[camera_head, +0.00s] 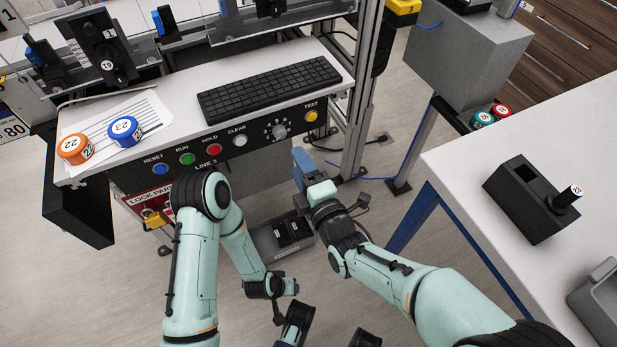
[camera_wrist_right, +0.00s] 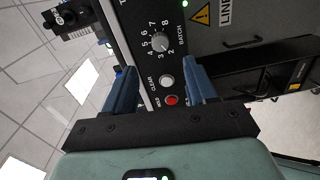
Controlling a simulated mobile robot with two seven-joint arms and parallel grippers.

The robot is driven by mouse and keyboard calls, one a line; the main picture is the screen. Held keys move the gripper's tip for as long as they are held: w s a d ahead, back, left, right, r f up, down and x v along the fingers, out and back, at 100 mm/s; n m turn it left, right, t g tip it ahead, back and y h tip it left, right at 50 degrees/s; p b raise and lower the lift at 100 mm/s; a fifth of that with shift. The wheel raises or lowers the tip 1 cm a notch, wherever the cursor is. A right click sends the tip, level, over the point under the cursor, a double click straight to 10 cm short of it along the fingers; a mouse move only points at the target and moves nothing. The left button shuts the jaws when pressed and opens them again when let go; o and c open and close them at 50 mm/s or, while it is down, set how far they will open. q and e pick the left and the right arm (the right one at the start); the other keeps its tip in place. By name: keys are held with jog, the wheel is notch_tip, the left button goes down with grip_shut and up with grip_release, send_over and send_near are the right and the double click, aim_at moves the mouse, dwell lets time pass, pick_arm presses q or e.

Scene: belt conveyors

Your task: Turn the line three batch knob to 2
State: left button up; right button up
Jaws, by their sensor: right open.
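The line three batch knob (camera_head: 278,131) is a grey round knob on the black LINE 3 panel, between the white CLEAR and yellow TEST buttons. In the right wrist view the knob (camera_wrist_right: 160,42) sits inside a ring of numbers beyond my fingertips; I cannot read its pointer surely. My right gripper (camera_head: 303,163) is below and slightly right of the knob, apart from it. In the right wrist view its blue fingers (camera_wrist_right: 160,67) are spread wide with nothing between them. My left arm is folded in front of the panel; its gripper's jaws cannot be made out.
Blue RESET (camera_head: 161,169), green RUN (camera_head: 187,159), red HOLD (camera_head: 214,150) and white CLEAR (camera_head: 240,141) buttons lie left of the knob, yellow TEST (camera_head: 312,116) right. A keyboard (camera_head: 270,89) lies above. A metal post (camera_head: 361,105) stands right of the panel.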

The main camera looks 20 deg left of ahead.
pick_arm(q)
jog(key=shift+s+d+r, duration=0.2)
jog(key=shift+s, duration=0.2)
pick_arm(e)
jog(key=v, duration=0.4)
pick_arm(q)
jog(key=shift+s, duration=0.1)
